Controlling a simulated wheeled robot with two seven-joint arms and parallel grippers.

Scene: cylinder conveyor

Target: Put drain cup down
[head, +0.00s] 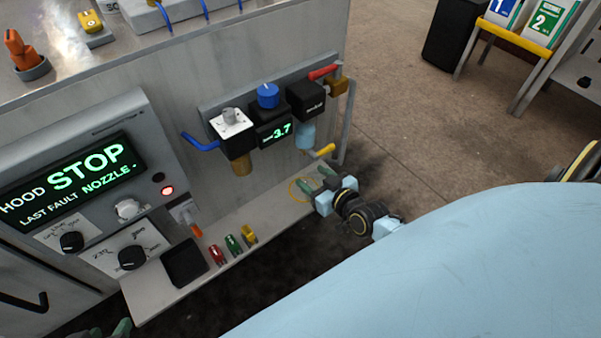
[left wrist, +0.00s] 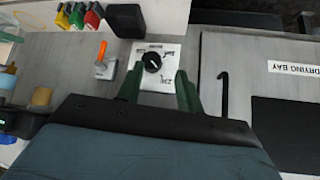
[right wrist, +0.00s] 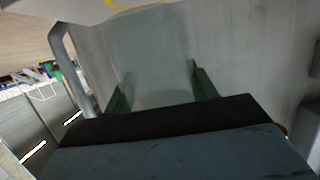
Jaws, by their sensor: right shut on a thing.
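The drain cup (right wrist: 152,55) is a clear, greyish see-through vessel between the green fingers of my right gripper (right wrist: 162,92) in the right wrist view. My right gripper (head: 317,180) is shut on it; in the head view the cup is hard to make out against the grey shelf. A yellow ring (head: 292,192) shows on the shelf by the fingertips, and part of it shows at the top of the right wrist view (right wrist: 130,3). I cannot tell whether the cup touches the shelf. My left gripper (left wrist: 158,92) is open and empty, facing the panel with a black knob (left wrist: 152,61).
The low shelf (head: 262,210) carries red (head: 216,254), green (head: 234,244) and yellow (head: 249,234) pieces and a black block (head: 185,261). A grey post (head: 346,125) stands close by.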

